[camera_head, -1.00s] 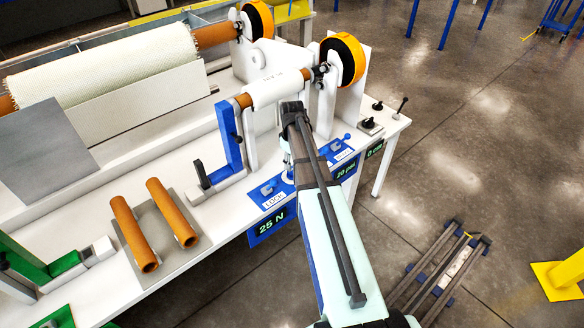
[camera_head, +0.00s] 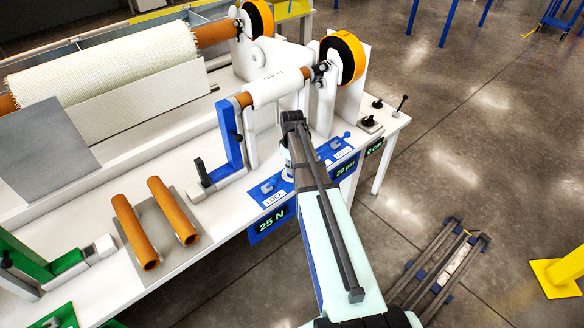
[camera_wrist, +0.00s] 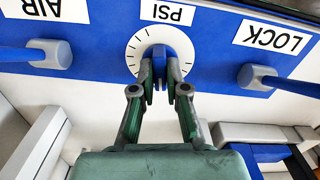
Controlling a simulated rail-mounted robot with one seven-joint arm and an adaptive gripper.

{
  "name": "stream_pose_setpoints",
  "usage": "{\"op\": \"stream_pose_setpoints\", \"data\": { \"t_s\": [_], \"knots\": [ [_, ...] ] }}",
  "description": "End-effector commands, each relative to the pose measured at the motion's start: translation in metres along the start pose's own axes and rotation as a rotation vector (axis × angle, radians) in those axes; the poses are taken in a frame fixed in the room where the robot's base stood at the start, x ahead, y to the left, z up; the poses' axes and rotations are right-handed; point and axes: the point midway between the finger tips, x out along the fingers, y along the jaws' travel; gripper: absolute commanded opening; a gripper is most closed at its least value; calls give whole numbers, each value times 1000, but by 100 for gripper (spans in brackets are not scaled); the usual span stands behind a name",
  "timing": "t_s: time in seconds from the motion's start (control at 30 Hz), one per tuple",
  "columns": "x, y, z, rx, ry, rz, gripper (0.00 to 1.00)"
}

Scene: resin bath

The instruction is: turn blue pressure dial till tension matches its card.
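The pressure dial (camera_wrist: 137,52) is a white disc with black tick marks and a blue knob (camera_wrist: 159,66), below an upside-down PSI label in the wrist view. My gripper (camera_wrist: 160,82) has a fingertip on each side of the knob. I cannot tell whether they press on it. In the head view my gripper (camera_head: 290,165) hides most of the dial. A display (camera_head: 271,224) reads 25 N, and another (camera_head: 345,169) appears to read 20 psi. A white roller (camera_head: 274,88) bears small lettering that I cannot read surely. I cannot make out a tension card.
Blue levers stand beside the dial, under AIR (camera_wrist: 54,55) and LOCK (camera_wrist: 262,77) labels. A blue upright bracket (camera_head: 229,135) and two orange tubes (camera_head: 133,232) are left of my arm. A further display (camera_head: 374,148) is at right.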

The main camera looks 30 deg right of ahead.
Motion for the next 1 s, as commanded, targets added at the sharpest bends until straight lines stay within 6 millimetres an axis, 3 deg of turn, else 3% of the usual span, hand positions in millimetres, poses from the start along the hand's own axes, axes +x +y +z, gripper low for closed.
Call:
{"op": "stream_pose_setpoints", "data": {
  "t_s": [0.37, 0.67, 0.7, 0.73, 1.0],
  "knots": [
    [1, 0, 0, 169, 0, 0, 0],
    [0, 0, 0, 181, 0, 0, 0],
    [0, 0, 0, 180, 0, 0, 28],
    [0, 0, 0, 180, 0, 0, 38],
    [0, 0, 0, 180, 0, 0, 39]
  ]
}}
